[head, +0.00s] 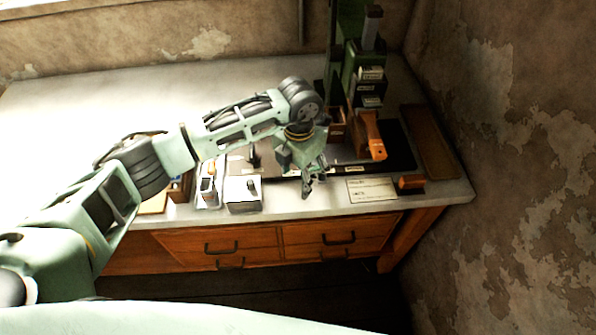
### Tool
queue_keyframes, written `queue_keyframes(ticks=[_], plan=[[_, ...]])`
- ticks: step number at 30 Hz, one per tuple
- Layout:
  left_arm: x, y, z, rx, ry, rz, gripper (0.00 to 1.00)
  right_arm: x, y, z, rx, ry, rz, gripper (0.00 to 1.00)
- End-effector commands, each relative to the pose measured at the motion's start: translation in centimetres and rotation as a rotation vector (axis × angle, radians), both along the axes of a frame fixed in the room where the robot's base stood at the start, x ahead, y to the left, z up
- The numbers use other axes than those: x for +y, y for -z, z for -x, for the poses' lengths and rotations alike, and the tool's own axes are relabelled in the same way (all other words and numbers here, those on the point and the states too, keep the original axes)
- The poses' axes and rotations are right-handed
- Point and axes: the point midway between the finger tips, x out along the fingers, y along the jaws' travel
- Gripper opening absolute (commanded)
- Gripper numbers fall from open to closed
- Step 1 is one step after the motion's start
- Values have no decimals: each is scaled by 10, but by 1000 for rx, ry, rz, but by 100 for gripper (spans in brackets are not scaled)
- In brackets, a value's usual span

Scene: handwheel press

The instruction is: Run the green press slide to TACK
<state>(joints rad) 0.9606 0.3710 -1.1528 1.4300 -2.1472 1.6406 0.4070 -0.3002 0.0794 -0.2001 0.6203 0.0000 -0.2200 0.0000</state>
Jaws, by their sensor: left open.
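The green press (347,60) stands at the back right of the bench, with small label plates on its front. Its slide and any handwheel are partly hidden or too small to make out. An orange-brown part (370,135) stands in front of the press. My left gripper (308,188) is open and empty, pointing down above the bench's front edge, in front and to the left of the press. It touches nothing that I can tell. A white card (371,189) with writing too small to read lies to the right of the gripper. My right gripper is out of view.
A white box (242,193) and a small pale device (208,190) sit at the bench's front, left of my gripper. An orange-brown block (411,183) lies right of the card. A peeling wall (510,150) closes the right side. The bench top (90,105) is clear at back left.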

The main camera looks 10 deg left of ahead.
Motion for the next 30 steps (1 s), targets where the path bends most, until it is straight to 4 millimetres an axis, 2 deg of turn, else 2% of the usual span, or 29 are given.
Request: queue_keyframes(ticks=[8,24,30], plan=[[1,-4,-2,-5,-4,-1,59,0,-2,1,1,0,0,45],[2,-76,-3,-9,-5,-1,59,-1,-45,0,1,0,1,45],[2,-82,-2,-5,-6,-2,59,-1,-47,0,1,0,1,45]])
